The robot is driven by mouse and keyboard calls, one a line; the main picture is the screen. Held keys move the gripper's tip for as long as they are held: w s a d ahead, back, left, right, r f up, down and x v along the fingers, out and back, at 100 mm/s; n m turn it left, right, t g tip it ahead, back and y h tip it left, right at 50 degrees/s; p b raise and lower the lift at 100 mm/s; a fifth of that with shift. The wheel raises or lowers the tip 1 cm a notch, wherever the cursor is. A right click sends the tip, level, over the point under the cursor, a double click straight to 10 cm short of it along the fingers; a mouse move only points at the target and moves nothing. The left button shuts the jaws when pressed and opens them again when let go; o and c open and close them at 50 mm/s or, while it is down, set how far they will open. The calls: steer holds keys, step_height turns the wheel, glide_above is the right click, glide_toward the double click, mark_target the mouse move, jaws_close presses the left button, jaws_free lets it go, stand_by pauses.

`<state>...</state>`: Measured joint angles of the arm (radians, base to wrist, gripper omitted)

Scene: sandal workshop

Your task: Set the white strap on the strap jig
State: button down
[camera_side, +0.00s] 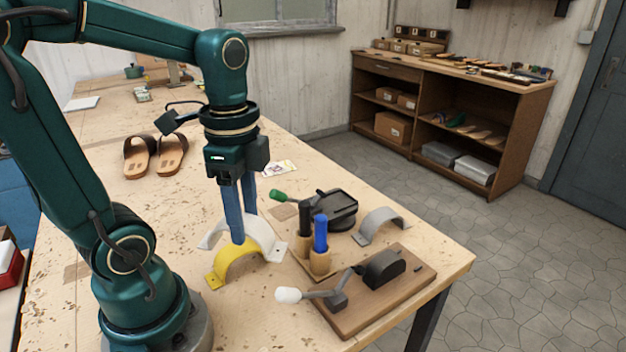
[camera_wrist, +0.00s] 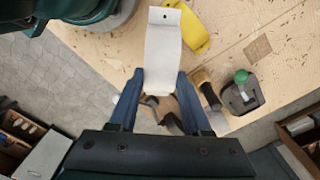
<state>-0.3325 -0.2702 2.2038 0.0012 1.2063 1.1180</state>
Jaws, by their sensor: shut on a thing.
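The white strap (camera_side: 263,232) is an arched band with flat end tabs, standing behind the yellow strap in the side view. My gripper (camera_side: 243,228) points down with its blue fingers shut on the strap. In the wrist view the white strap (camera_wrist: 163,48) lies between the fingertips of my gripper (camera_wrist: 161,84), and one end tab with a hole shows at the top. I cannot tell whether the strap touches the bench or hangs just above it. A wooden board with a black block and white-knobbed lever (camera_side: 372,295), perhaps the strap jig, is at the front right.
The yellow strap (camera_side: 236,262) is close in front of the white one. A holder with black and blue handles (camera_side: 320,262) stands to the right, near a black green-knobbed device (camera_side: 337,208) and a grey strap (camera_side: 380,222). Brown sandals (camera_side: 156,156) lie farther back.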

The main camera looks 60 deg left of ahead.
mark_target(252, 228)
steer(key=shift+w+d+f, duration=0.25)
steer(key=shift+d+f, duration=0.05)
steer(key=shift+d, duration=0.15)
steer(key=shift+f, duration=2.05)
steer(key=shift+f, duration=0.6)
steer(key=shift+c, duration=1.8)
jaws_free()
steer(key=shift+r, duration=0.15)
